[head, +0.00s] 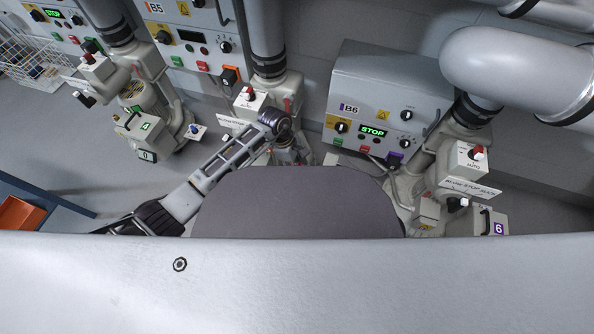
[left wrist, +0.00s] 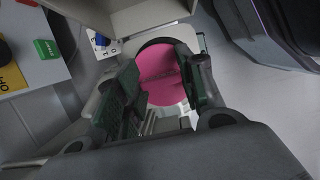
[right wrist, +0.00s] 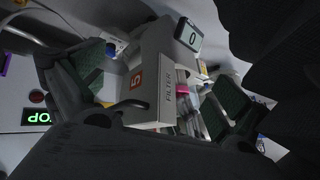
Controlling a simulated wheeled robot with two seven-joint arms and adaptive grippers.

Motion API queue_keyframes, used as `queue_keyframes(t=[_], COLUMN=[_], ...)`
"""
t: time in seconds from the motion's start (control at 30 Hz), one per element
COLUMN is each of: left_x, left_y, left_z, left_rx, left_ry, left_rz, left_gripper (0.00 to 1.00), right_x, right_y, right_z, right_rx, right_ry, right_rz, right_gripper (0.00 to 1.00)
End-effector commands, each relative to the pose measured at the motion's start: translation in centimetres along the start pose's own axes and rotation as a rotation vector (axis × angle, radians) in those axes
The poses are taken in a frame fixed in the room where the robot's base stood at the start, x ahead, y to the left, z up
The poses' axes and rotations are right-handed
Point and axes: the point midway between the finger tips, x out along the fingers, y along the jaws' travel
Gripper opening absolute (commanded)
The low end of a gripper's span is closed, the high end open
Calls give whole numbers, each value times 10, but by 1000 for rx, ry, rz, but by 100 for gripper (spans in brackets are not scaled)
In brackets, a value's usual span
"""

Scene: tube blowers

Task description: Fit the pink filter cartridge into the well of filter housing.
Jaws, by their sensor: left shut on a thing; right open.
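The pink filter cartridge (left wrist: 163,72) is round and sits between the fingers of my left gripper (left wrist: 165,88), which is shut on it. A pale housing rim (left wrist: 186,32) shows around the cartridge's far side; I cannot tell how deep it sits in the well. In the right wrist view the filter housing (right wrist: 147,84), marked 5 and FILTER, shows a little pink cartridge (right wrist: 183,88) at its opening. My right gripper (right wrist: 155,92) is open, with the housing between its spread fingers. In the head view my left gripper (head: 289,152) is partly hidden by my own body.
Control box B6 (head: 372,100) reads STOP, right of my left gripper. Housing 6 (head: 489,222) stands at the right and another housing (head: 143,135) at the left. Thick pipes (head: 510,65) run overhead at right. An orange bin (head: 18,215) lies at far left.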

Motion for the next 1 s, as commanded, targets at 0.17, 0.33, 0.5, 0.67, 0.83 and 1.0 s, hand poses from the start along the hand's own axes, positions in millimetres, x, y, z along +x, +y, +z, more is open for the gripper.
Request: queue_keyframes(t=[0.17,0.33,0.5,0.67,0.83,1.0], left_x=[18,35,40,40,41,43], left_y=[-1,0,0,0,0,0], left_z=[-5,-10,-12,-12,-12,-13], left_rx=[-2,-1,1,1,1,0], left_ry=[-1,-2,0,0,0,0], left_rz=[-2,-2,0,0,0,-1], left_gripper=[0,0,0,0,0,43], right_x=[7,12,15,15,15,16], right_y=[0,2,2,2,2,1], right_z=[3,5,8,8,8,8], right_rx=[2,0,2,2,2,2], right_ry=[7,19,19,18,18,21], right_rz=[-9,-16,-20,-20,-21,-23], right_gripper=[100,100,100,100,100,100])
